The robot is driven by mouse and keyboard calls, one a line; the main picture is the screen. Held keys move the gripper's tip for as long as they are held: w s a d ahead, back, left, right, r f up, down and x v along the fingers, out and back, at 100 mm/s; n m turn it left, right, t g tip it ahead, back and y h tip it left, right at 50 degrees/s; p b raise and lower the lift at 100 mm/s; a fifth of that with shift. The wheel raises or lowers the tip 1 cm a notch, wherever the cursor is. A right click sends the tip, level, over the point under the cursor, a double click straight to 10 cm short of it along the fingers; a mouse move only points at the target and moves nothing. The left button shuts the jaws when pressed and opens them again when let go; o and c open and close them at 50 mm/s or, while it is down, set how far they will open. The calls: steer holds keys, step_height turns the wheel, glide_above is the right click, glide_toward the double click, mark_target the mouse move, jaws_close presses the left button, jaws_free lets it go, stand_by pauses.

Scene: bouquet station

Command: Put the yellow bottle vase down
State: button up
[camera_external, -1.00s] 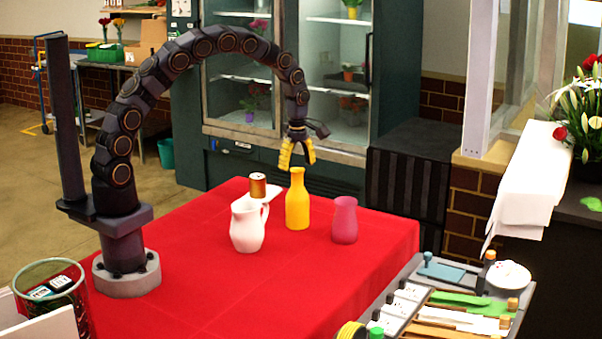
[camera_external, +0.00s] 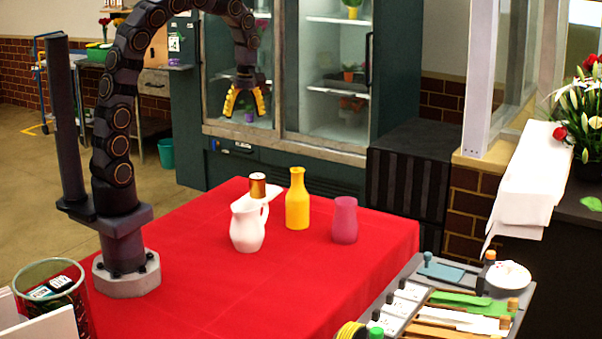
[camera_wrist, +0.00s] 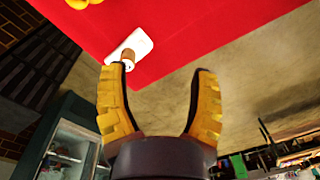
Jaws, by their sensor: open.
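The yellow bottle vase (camera_external: 297,203) stands upright on the red-covered table (camera_external: 230,295), between the white pitcher and the pink vase. A small yellow part of it (camera_wrist: 80,3) seems to show at the top edge of the wrist view. My gripper (camera_external: 245,104) has yellow fingers and hangs up and to the left of the vase in the external view, apart from it. In the wrist view my gripper (camera_wrist: 158,88) is open, with nothing between its fingers.
The white pitcher (camera_external: 247,228) stands left of the bottle vase and the pink vase (camera_external: 345,220) stands right. A copper-coloured spool (camera_external: 258,186) sits on a white sheet (camera_external: 273,192) behind the pitcher. The table's front middle is clear. A tool tray (camera_external: 395,287) is at the right.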

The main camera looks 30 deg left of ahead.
steer(key=s+a+m, duration=0.2)
steer(key=s+m, duration=0.1)
steer(key=s, duration=0.5)
steer(key=s+a+m+g, duration=0.1)
steer(key=s+a+m, duration=0.2)
steer(key=s, duration=0.5)
steer(key=s+a+m, duration=0.2)
steer(key=s+m, duration=0.2)
steer(key=s, duration=0.5)
steer(key=shift+a+r+h, duration=0.3)
steer(key=shift+a+r, duration=0.05)
steer(key=shift+r, duration=0.05)
steer(key=shift+s, duration=0.1)
